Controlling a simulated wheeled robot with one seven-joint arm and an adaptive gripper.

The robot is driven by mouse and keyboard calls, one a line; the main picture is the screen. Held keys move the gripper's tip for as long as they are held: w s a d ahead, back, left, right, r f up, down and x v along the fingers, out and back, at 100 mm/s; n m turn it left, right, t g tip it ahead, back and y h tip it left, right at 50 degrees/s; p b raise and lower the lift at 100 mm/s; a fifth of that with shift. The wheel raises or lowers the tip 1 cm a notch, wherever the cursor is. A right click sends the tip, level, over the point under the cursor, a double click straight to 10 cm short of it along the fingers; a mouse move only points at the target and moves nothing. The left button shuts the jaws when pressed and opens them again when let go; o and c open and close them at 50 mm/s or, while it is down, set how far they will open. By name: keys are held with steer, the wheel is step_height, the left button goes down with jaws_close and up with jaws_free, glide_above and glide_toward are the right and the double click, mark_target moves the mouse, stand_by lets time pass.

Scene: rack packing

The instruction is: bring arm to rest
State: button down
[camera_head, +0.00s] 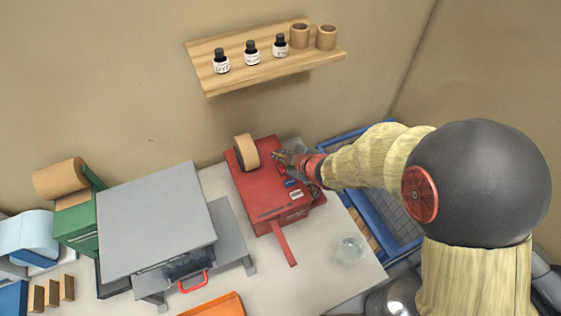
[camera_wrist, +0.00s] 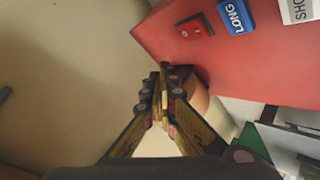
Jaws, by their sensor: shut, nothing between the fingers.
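My gripper (camera_head: 279,155) is shut and empty in the head view. It is over the right back part of a red machine (camera_head: 268,202). In the wrist view my gripper (camera_wrist: 163,75) points past the side of the red machine (camera_wrist: 240,62), with its fingertips together. A roll of brown tape (camera_head: 246,152) stands on the machine's back edge, left of the fingertips. In the wrist view the tape roll (camera_wrist: 196,93) is partly hidden behind the fingers. My arm stretches in from the right of the head view.
A blue crate (camera_head: 366,213) lies below my arm. A clear glass (camera_head: 350,249) stands on the white table (camera_head: 325,270). A grey machine (camera_head: 155,215) is at left, an orange tray (camera_head: 218,307) in front.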

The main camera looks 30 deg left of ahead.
steer(key=shift+d+r+p, duration=0.1)
steer(key=shift+r+p, duration=0.3)
steer(key=shift+r, duration=0.3)
steer(key=shift+s+f, duration=0.1)
